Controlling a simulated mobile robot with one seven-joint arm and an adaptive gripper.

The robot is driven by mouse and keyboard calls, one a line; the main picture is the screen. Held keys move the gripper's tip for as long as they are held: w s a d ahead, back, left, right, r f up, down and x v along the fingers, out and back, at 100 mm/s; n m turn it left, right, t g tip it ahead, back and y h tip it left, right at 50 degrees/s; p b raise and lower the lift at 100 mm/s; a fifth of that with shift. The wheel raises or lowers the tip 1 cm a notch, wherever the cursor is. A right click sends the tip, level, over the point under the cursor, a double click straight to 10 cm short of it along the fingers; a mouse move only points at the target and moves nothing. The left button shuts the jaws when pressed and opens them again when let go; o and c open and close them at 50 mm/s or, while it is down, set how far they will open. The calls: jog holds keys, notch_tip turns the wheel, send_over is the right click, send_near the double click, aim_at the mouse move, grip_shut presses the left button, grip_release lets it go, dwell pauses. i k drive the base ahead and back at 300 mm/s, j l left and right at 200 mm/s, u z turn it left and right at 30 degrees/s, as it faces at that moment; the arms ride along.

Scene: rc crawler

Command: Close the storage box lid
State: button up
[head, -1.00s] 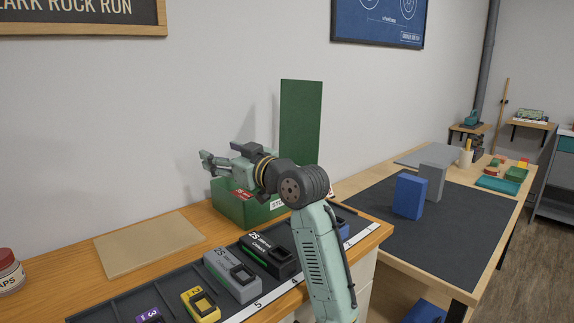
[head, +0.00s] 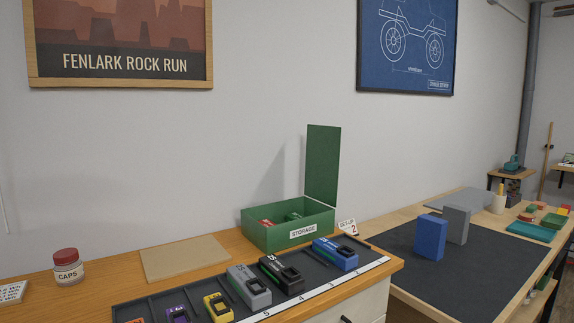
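The green storage box (head: 262,237) stands on the wooden counter against the wall, with a white STORAGE label on its front. Its lid (head: 322,166) is open and stands upright at the box's right end. A red item (head: 265,223) and a green item (head: 293,216) show inside the box. My gripper and arm are not in the head view now.
In front of the box lies a dark tray with several battery packs, including a blue one (head: 335,254). A tan board (head: 185,258) and a CAPS jar (head: 68,267) are to the left.

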aim_at(323, 142)
jog(key=i+l+u, duration=0.1)
jog(key=u, duration=0.25)
jog(key=l+u, duration=0.6)
jog(key=u, duration=0.15)
jog(key=l+u, duration=0.45)
jog(key=l, duration=0.75)
jog(key=k+l, duration=0.1)
jog(key=l, duration=0.3)
jog(key=l+u, duration=0.15)
jog(key=l, duration=0.3)
jog(key=k+l, duration=0.2)
jog(key=l, duration=0.2)
jog(key=k+l, duration=0.1)
jog(key=l, duration=0.8)
jog(key=k+l, duration=0.15)
jog(key=l, duration=0.3)
jog(key=k+l, duration=0.1)
jog(key=l, duration=0.35)
jog(key=j+z, duration=0.4)
jog(key=j, duration=0.6)
jog(key=i, duration=0.45)
jog(key=l, duration=0.1)
